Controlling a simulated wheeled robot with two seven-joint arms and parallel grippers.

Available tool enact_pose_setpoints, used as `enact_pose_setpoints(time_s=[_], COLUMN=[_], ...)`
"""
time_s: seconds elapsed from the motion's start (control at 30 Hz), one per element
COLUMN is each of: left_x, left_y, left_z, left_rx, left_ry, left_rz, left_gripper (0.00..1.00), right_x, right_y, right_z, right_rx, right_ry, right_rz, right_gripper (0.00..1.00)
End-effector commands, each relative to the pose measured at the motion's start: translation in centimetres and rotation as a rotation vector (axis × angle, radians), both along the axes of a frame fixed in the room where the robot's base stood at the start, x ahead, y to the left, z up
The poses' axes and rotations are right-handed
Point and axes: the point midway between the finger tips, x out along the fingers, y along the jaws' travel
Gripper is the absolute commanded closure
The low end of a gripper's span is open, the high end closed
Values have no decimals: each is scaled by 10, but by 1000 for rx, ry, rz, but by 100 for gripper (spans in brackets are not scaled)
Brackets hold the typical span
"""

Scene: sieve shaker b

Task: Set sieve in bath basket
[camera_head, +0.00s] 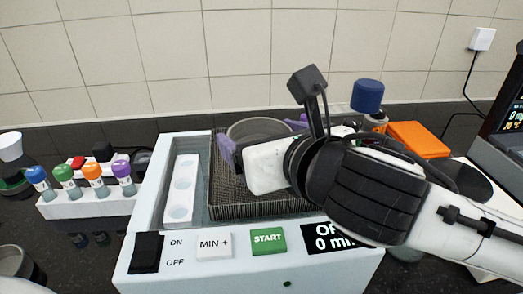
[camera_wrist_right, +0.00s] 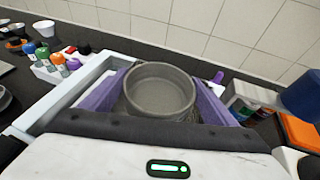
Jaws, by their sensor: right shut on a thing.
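The round grey sieve (camera_head: 258,127) is over the dark mesh basket (camera_head: 262,208) inside the white bath (camera_head: 128,268). My right gripper (camera_head: 262,138) reaches in from the right, and its purple fingers are shut on the sieve's sides. In the right wrist view the sieve (camera_wrist_right: 160,92) sits upright between the fingers, its open top showing. My gripper body hides the sieve's near side and part of the basket. I cannot tell whether the sieve's base touches the basket floor. My left gripper is not in view.
The bath's front panel has a green START button (camera_head: 268,240) and a dark display (camera_head: 330,236). A rack (camera_head: 88,203) with several coloured-cap bottles stands left. An orange box (camera_head: 417,140) and a blue-capped bottle (camera_head: 367,96) stand right. A tiled wall is behind.

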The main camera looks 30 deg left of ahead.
Motion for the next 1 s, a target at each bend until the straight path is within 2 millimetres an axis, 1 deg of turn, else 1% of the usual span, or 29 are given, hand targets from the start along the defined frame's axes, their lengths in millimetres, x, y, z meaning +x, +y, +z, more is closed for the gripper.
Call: enact_pose_setpoints(time_s=[0.03, 0.1, 0.2, 0.57, 0.6, 0.63, 0.87, 1.0], left_x=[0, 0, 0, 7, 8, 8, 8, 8], left_y=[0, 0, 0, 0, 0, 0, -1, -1], left_z=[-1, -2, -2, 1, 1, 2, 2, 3], left_rx=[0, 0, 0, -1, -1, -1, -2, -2], left_ry=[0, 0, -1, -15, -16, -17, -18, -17], left_rz=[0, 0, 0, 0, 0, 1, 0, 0], left_gripper=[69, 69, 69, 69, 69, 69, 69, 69], right_x=[0, 0, 0, 0, 0, 0, 0, -1], right_y=[0, 0, 0, 0, 0, 0, 0, -2], right_z=[-10, -20, -28, -32, -32, -32, -31, -27], right_rx=[0, 0, 1, -1, -1, 0, -1, -1], right_ry=[4, 3, 1, -1, 1, 0, 1, -1], right_rz=[0, -1, 0, 0, 0, 0, 0, 0], right_gripper=[44, 44, 44, 44, 16, 11, 11, 11])
